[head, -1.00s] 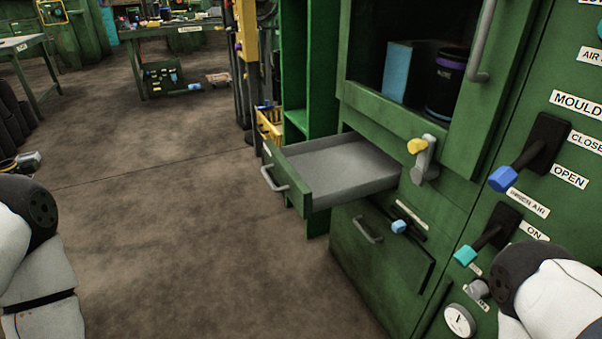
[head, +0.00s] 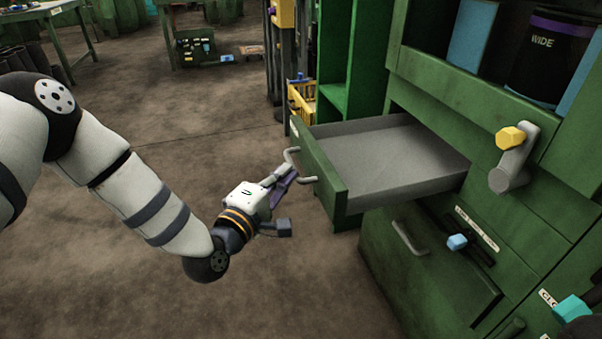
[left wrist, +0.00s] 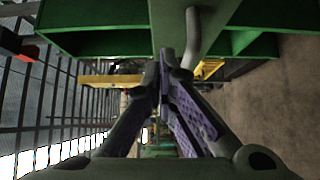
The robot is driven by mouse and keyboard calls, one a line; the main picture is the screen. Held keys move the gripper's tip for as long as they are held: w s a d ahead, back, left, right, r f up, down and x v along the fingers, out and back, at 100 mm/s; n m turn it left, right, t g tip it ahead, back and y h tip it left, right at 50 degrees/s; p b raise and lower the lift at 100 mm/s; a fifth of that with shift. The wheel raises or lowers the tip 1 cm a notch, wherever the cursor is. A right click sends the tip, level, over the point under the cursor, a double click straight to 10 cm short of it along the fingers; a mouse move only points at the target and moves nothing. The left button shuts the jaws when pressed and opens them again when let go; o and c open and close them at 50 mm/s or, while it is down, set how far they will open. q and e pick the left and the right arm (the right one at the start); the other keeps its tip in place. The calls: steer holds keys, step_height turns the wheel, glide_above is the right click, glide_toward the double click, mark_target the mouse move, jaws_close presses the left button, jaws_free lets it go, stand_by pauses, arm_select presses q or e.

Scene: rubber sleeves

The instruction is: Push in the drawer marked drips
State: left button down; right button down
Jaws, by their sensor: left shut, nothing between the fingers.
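A green drawer (head: 332,182) with a grey, empty inside is pulled well out of the green cabinet. A small label sits at the far end of its front, too small to read, so I cannot confirm that it says drips. The drawer's grey bar handle (head: 298,165) also shows in the left wrist view (left wrist: 194,38). My left gripper (head: 287,179) is shut and empty, just in front of the drawer front, close to the handle. In the left wrist view its purple-padded fingers (left wrist: 165,62) meet beside the handle; I cannot tell if they touch. My right gripper is out of view.
Below is a closed drawer with a handle (head: 409,238) and a blue-knobbed lever (head: 457,242). A yellow-knobbed lever (head: 511,147) juts out right of the open drawer. A yellow basket (head: 302,100) stands behind it. The floor on the left is clear.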

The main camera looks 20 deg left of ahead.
mark_target(313, 159)
arm_select(q)
steer(key=shift+w+d, duration=0.5)
steer(key=shift+d, duration=0.3)
steer(key=shift+w+d, duration=0.45)
steer(key=shift+d, duration=0.3)
steer(key=shift+f, duration=0.1)
